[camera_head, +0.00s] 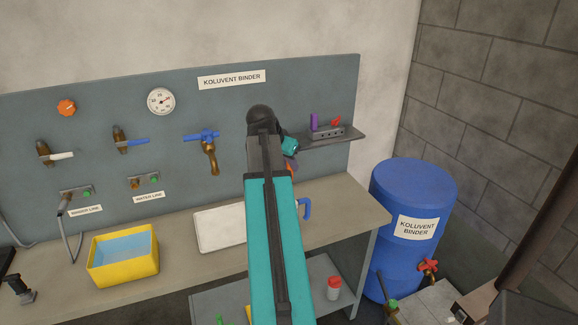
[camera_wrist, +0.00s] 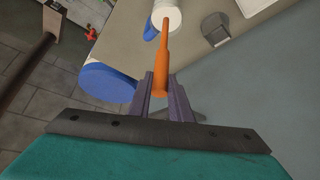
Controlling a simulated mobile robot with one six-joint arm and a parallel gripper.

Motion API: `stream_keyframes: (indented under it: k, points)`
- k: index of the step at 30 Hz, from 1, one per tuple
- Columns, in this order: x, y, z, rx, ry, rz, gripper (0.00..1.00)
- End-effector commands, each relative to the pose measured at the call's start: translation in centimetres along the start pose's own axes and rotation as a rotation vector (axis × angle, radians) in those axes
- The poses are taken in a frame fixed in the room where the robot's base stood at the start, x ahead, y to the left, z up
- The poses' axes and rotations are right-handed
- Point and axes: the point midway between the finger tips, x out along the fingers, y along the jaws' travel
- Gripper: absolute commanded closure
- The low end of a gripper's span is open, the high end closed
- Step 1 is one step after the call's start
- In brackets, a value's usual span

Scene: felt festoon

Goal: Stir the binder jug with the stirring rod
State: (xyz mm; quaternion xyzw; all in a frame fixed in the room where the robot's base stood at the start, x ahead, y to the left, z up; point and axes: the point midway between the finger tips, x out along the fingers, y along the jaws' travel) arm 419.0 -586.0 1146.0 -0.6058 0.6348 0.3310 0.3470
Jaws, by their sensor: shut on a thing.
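My gripper (camera_wrist: 163,90) is shut on the orange stirring rod (camera_wrist: 161,65), seen in the wrist view. The rod's thin end points away from the jaws toward a white jug (camera_wrist: 172,17) with a blue handle (camera_wrist: 150,30). The thin end overlaps the jug's top in that view; I cannot tell whether it is inside. In the head view my arm hides most of the jug; its blue handle (camera_head: 306,208) shows just right of the arm, above the bench. A bit of the orange rod (camera_head: 291,165) shows beside my wrist.
The bench (camera_head: 350,213) holds a white tray (camera_head: 220,232) and a yellow tub (camera_head: 150,275) of blue liquid. A small shelf (camera_head: 345,137) juts from the panel (camera_head: 225,110) with taps. A blue drum (camera_head: 410,195) stands right of the bench.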

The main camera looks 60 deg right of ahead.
Motion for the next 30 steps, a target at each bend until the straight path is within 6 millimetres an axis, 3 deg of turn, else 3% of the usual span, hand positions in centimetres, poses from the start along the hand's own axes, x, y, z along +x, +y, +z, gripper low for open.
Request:
stream_keyframes:
  k: [30]
  points:
    - [-4.7, 0.0, -3.0, 0.000, 0.001, 0.000, 1.00]
